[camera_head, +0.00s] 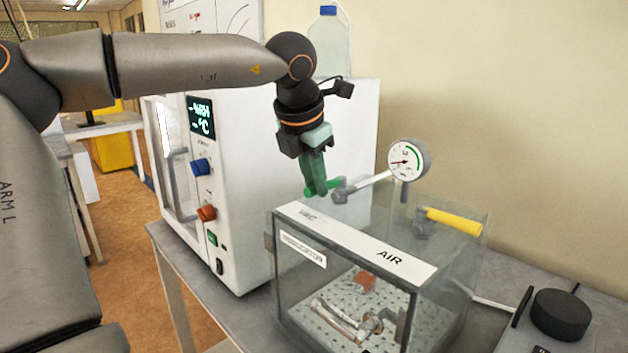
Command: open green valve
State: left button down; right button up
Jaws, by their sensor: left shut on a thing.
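The green valve handle (322,187) is on the top of the clear desiccator box (343,235), at the back left, behind the label strip reading "VAC" and "AIR". My left gripper (316,183) comes down from above and is shut on the green handle, its fingers hiding part of it. The handle lies roughly sideways, with its inner end at the grey valve body (343,190). My right gripper is not in view.
A yellow valve handle (453,220) is on the box's right side. A white cabinet with a display (201,117) is close on the left. A black knob (560,314) is at the right.

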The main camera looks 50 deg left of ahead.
pick_arm(q)
jog(key=shift+r, duration=0.1)
jog(key=c, duration=0.8)
grip_release()
jog(key=v, duration=1.2)
jog(key=shift+d+r, duration=0.1)
jog(key=shift+r, duration=0.1)
